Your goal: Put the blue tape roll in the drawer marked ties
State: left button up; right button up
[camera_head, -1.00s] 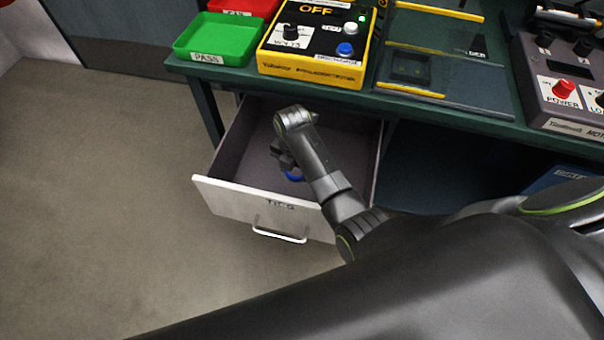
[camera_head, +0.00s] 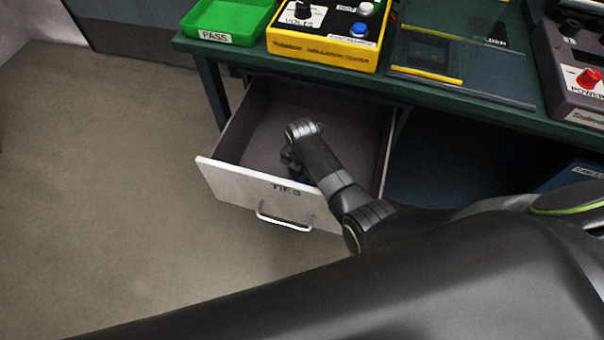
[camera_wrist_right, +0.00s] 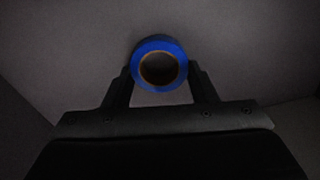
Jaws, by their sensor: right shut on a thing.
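The drawer marked TIES (camera_head: 268,195) is pulled open below the green workbench, its white front facing me. My right gripper (camera_head: 300,178) reaches down inside the drawer, behind its front wall, and is mostly hidden by my own arm. In the right wrist view the gripper (camera_wrist_right: 160,80) is shut on the blue tape roll (camera_wrist_right: 160,44), with one finger on each side of it. The drawer's grey inside (camera_wrist_right: 70,40) shows around the roll; whether the roll touches the bottom I cannot tell. Only a sliver of blue shows in the head view. My left gripper is not in view.
The workbench edge (camera_head: 480,95) overhangs the back of the drawer. On the bench are a green PASS tray (camera_head: 225,38), a yellow tester (camera_head: 322,52) and a grey power unit (camera_head: 575,90). The drawer's inside around the gripper looks empty.

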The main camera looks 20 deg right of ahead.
aim_at(302, 177)
jog(key=shift+f, duration=0.2)
jog(key=o, duration=1)
jog(key=shift+c, duration=0.2)
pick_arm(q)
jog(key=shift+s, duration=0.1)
pick_arm(e)
jog(key=shift+r, duration=0.1)
pick_arm(q)
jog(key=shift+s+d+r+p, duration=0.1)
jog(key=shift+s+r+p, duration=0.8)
jog(key=shift+p, duration=0.9)
pick_arm(e)
notch_tip(302, 177, up, 12)
jog(key=shift+r, duration=0.15)
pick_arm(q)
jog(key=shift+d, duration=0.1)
